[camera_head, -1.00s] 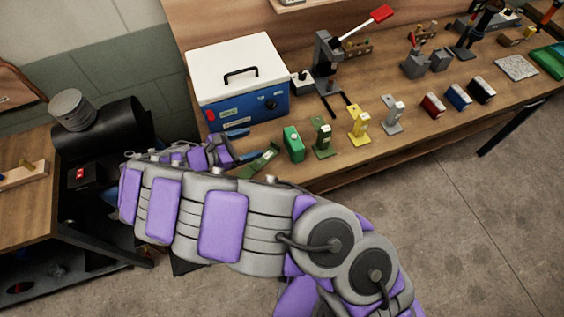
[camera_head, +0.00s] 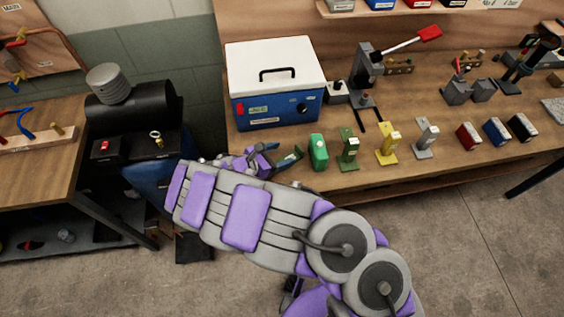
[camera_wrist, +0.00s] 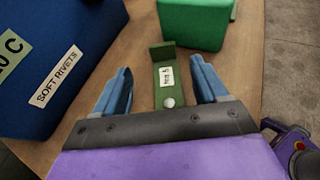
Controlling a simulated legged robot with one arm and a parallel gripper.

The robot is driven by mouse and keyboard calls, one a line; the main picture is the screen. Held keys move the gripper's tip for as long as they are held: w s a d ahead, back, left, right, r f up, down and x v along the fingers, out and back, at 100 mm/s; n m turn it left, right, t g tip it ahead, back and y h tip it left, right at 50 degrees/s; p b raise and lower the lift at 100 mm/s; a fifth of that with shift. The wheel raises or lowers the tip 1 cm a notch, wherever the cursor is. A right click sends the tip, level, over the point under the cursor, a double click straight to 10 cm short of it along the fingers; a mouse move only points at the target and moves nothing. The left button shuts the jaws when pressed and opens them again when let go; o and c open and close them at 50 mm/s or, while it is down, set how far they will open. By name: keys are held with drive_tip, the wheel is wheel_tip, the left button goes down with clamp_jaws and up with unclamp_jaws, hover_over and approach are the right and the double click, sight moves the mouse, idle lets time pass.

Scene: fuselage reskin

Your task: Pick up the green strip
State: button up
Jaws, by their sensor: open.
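A green strip (camera_wrist: 171,92) with a bent-up far end, a white label and a small round silver knob lies on the wooden bench. In the wrist view it sits between the two blue fingers of my gripper (camera_wrist: 160,70), with gaps on both sides. My gripper is open, and its rear plate hides the near end of the strip. In the head view the green strip (camera_head: 290,158) is small and partly hidden by my gripper (camera_head: 274,156). Another green bracket (camera_head: 347,148) with a label stands further right.
A green box (camera_head: 318,152) stands just beyond the strip; it also shows in the wrist view (camera_wrist: 194,22). A blue box with a white lid (camera_head: 275,105) stands behind left. Yellow (camera_head: 386,142) and grey (camera_head: 426,138) brackets stand to the right. The bench's front edge is close.

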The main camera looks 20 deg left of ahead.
sight(299, 149)
drive_tip(key=shift+w+d, duration=0.4)
drive_tip(key=shift+d, duration=0.2)
drive_tip(key=x, duration=0.1)
drive_tip(key=b+x, duration=0.1)
drive_tip(key=x, duration=0.3)
drive_tip(key=shift+a+f+b, duration=0.1)
drive_tip(key=shift+a+b, duration=0.2)
drive_tip(key=shift+d, duration=0.2)
drive_tip(key=c, duration=0.4)
drive_tip(key=shift+a, duration=0.1)
drive_tip(key=c, duration=0.9)
drive_tip(key=shift+r, duration=0.5)
wheel_tip(299, 149, up, 3)
drive_tip(key=shift+s+a+r+p, duration=0.1)
drive_tip(key=shift+s+a+p, duration=0.05)
drive_tip(key=shift+p, duration=0.6)
drive_tip(key=s+a+p, duration=0.1)
drive_tip(key=s+a, duration=0.1)
drive_tip(key=s, duration=0.2)
drive_tip(key=s+a, duration=0.1)
drive_tip(key=s, duration=0.4)
drive_tip(key=s+a+r+p, duration=0.1)
drive_tip(key=s+a, duration=0.1)
drive_tip(key=s, duration=0.3)
drive_tip(key=shift+s+a+p, duration=0.25)
drive_tip(key=shift+a+p, duration=0.05)
drive_tip(key=shift+a, duration=0.05)
